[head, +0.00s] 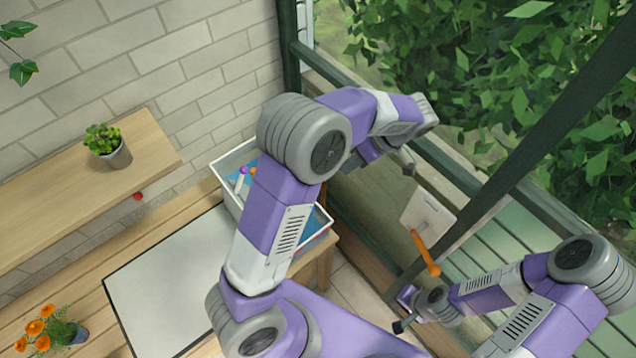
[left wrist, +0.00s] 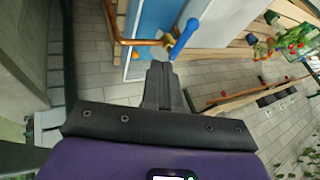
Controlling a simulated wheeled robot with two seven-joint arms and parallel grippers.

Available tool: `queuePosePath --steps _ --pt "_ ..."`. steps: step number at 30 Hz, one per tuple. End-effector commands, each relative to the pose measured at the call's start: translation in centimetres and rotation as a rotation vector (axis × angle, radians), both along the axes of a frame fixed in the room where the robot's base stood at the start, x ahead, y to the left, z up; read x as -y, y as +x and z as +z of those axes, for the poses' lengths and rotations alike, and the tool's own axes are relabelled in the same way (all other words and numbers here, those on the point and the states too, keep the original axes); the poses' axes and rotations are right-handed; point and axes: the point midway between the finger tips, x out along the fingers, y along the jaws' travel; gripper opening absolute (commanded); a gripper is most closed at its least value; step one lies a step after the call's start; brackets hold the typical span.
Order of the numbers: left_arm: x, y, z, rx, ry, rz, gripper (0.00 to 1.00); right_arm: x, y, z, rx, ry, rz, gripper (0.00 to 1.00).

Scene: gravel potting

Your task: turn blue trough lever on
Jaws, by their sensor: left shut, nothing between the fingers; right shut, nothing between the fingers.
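In the left wrist view a blue lever (left wrist: 184,40) slants up and to the right from a brass valve (left wrist: 170,43) on a copper pipe (left wrist: 138,42). A blue, pale-edged surface (left wrist: 152,18) lies behind the pipe; I cannot tell if it is the trough. My left gripper (left wrist: 160,68) is shut and empty, its tips just below the lever's lower end; I cannot tell whether they touch. In the head view the left gripper (head: 408,167) is by the window frame, and no blue lever shows. My right gripper (head: 402,324) is shut and empty at lower right.
An orange bar (head: 425,254) with a pale plate (head: 428,213) is above my right gripper. A white crate (head: 226,163) with small items stands behind my left arm. A potted plant (head: 115,153) sits on the shelf, and orange flowers (head: 38,328) stand at lower left. A dark window frame (head: 500,180) crosses the right.

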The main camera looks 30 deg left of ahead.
Motion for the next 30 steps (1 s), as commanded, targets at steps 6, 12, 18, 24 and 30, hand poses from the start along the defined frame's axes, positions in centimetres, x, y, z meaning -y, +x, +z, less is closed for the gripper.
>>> queuePosePath --steps 6,12,18,24,30 --pt "0.0 0.0 -0.1 -0.002 -0.001 0.0 0.0 0.0 0.0 -0.1 -0.001 0.0 0.0 0.0" --pt "-0.5 -0.3 -0.9 -0.003 -0.002 0.0 0.0 0.0 0.0 0.0 -0.001 0.0 0.0 0.0" --pt "-2.3 -1.3 -3.9 -0.008 -0.002 0.0 0.0 0.0 0.0 0.2 0.0 0.0 0.0 0.0" --pt "-4.4 -2.5 -7.5 -0.009 -0.002 0.0 0.0 0.0 0.0 0.6 0.0 0.0 0.0 0.0" --pt "-5.7 -4.5 -8.7 -0.005 -0.004 -0.003 0.0 0.0 0.0 1.2 0.0 0.0 0.0 0.0"
